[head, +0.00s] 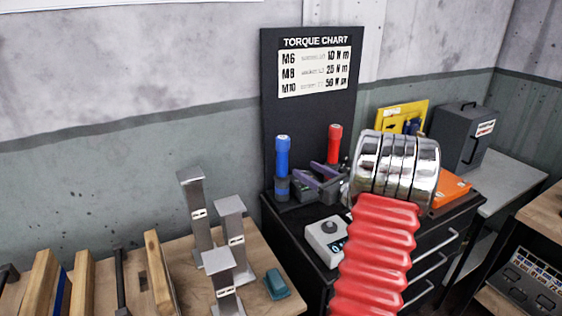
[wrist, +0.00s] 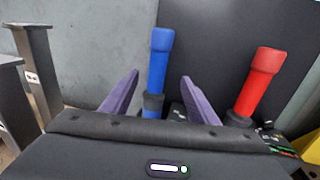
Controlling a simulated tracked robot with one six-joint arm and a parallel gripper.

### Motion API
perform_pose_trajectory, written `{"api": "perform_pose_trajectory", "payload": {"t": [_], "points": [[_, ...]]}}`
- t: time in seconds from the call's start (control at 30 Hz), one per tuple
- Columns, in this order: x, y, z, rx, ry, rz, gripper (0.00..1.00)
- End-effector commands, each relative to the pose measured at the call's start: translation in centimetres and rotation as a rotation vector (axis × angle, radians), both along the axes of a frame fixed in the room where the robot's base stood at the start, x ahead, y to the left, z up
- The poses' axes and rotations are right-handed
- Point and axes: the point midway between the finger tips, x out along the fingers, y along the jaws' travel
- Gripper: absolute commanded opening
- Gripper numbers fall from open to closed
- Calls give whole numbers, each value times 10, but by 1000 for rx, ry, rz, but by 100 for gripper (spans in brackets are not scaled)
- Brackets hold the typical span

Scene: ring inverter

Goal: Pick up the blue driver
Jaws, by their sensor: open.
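The blue driver (head: 283,158) stands upright on the black cabinet, in front of the torque chart board. It also shows in the wrist view (wrist: 160,62), a little left of centre between the two purple fingers, its lower part hidden behind the gripper body. My gripper (head: 308,184) is open and empty at the driver's right in the head view, its purple fingers pointing toward the driver. It also shows in the wrist view (wrist: 158,86). I cannot tell whether a finger touches the driver.
A red driver (head: 333,144) stands upright to the right of the blue one. A white device with a dial (head: 329,240) sits on the cabinet's front. Grey metal posts (head: 233,235) stand on the wooden bench at left. A dark grey case (head: 464,136) stands at back right.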

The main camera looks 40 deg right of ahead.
Motion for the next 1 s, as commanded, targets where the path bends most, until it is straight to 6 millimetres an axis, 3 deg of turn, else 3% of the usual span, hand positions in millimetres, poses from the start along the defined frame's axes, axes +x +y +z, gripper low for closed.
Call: {"api": "perform_pose_trajectory", "payload": {"t": [0.53, 1.0], "points": [[77, -3, -1, -1, 1, 6, 54], [87, -4, 0, 0, 1, 7, 54]]}}
